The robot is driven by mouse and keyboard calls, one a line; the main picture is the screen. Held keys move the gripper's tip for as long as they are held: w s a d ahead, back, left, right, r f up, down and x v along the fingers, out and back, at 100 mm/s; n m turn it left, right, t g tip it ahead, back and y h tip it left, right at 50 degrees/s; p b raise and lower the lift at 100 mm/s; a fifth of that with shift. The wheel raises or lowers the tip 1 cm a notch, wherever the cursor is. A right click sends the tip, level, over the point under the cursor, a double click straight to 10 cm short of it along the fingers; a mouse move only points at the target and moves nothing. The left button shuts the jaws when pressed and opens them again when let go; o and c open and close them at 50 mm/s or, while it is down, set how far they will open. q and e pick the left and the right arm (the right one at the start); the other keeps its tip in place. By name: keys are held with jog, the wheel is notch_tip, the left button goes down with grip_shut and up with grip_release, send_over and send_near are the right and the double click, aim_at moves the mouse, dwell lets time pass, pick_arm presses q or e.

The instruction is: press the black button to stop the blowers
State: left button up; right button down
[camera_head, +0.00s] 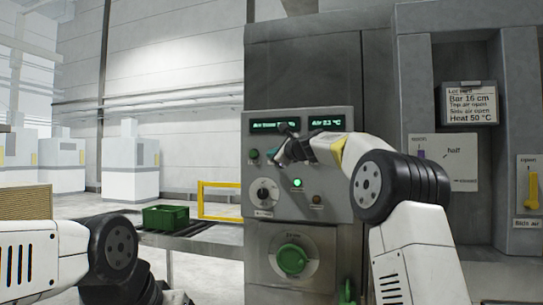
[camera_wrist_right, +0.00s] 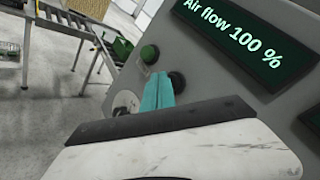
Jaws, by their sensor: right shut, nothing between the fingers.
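The control panel (camera_head: 328,198) is on the grey machine in front of me. In the right wrist view the black button (camera_wrist_right: 178,83) sits below the display, right of a green button (camera_wrist_right: 149,53). My right gripper (camera_head: 281,150) is at the panel's upper left and hides the black button in the head view. Its teal fingertips (camera_wrist_right: 158,90) are shut, empty, and overlap the black button's left side in the wrist view. I cannot tell whether they touch it. My left arm shows at the lower left; its gripper is out of view.
A lit display (camera_wrist_right: 245,38) reads "Air flow 100 %". Below my right gripper are a lit green button (camera_head: 297,183), a dark knob (camera_head: 263,192) and a big green dial (camera_head: 292,259). A green crate (camera_head: 166,217) stands on a conveyor at left.

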jog(key=shift+w+d, duration=0.15)
jog(key=shift+w, duration=0.2)
dwell(0.3)
jog(key=shift+s, duration=0.1)
jog(key=shift+s+a, duration=0.3)
jog(key=shift+s, duration=0.5)
jog(key=shift+s+a, duration=0.25)
jog(key=shift+s, duration=0.55)
jog(key=shift+s+a, duration=0.25)
jog(key=shift+s, duration=0.5)
jog(key=shift+s+a, duration=0.25)
jog(key=shift+s, duration=0.55)
